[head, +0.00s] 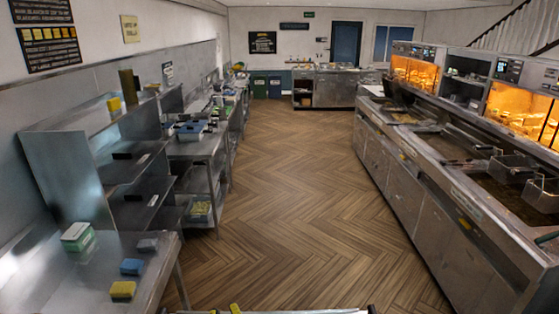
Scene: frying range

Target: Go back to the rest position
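The task names no object. My gripper and arm are not recognisable in the head view. At the bottom edge, a pale metal edge and a small yellow piece (234,308) just show, cut off by the frame. I cannot tell what they belong to.
A wooden floor aisle (285,190) runs clear down the middle. On the right stands the steel frying range (415,190) with fry baskets (510,165). On the left, a steel table (100,270) bears a blue sponge (132,267), a yellow sponge (123,290) and a green-white box (78,237).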

